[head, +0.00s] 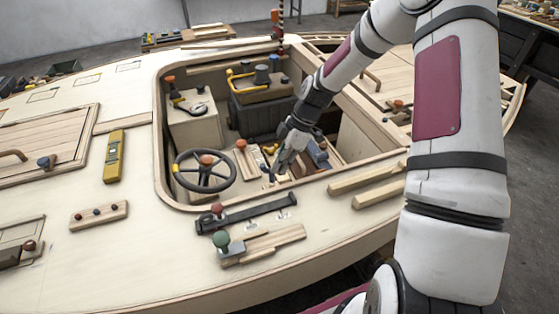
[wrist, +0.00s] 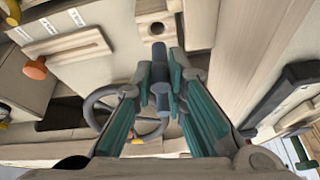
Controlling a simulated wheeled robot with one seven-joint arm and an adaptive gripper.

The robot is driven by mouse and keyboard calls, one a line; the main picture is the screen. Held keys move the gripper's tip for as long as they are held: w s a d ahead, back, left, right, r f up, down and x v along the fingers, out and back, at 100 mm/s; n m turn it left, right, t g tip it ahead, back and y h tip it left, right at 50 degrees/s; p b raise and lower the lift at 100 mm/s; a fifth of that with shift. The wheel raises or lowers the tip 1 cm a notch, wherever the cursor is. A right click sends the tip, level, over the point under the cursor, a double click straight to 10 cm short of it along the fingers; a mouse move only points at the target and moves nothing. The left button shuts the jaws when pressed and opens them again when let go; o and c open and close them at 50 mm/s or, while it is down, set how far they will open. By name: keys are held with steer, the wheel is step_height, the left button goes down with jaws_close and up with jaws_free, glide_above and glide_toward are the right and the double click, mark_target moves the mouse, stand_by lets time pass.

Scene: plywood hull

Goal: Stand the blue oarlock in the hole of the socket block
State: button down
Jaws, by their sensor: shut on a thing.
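The blue oarlock (wrist: 161,78) is a dark blue-grey piece between the two teal fingers of my gripper (wrist: 161,88) in the wrist view. My gripper is shut on it. Its far end points toward the top of that view. Just beyond that end is a pale wooden block with a round dark hole, which looks like the socket block (wrist: 170,22). The oarlock appears apart from the hole, though the height between them is hard to judge. In the head view my gripper (head: 278,166) is low inside the cockpit, right of the steering wheel. The oarlock cannot be made out there.
The steering wheel (head: 177,169) stands close to the left of my gripper. Cockpit walls and the wooden rim surround it. An orange knob (wrist: 35,68) is at left in the wrist view. A black rail (head: 262,211) and a green-topped knob (head: 221,240) lie on the near deck.

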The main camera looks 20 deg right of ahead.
steer(key=shift+f+b, duration=1.65)
steer(key=shift+f, duration=1.55)
steer(key=c, duration=1.5)
jaws_free()
steer(key=v, duration=1.2)
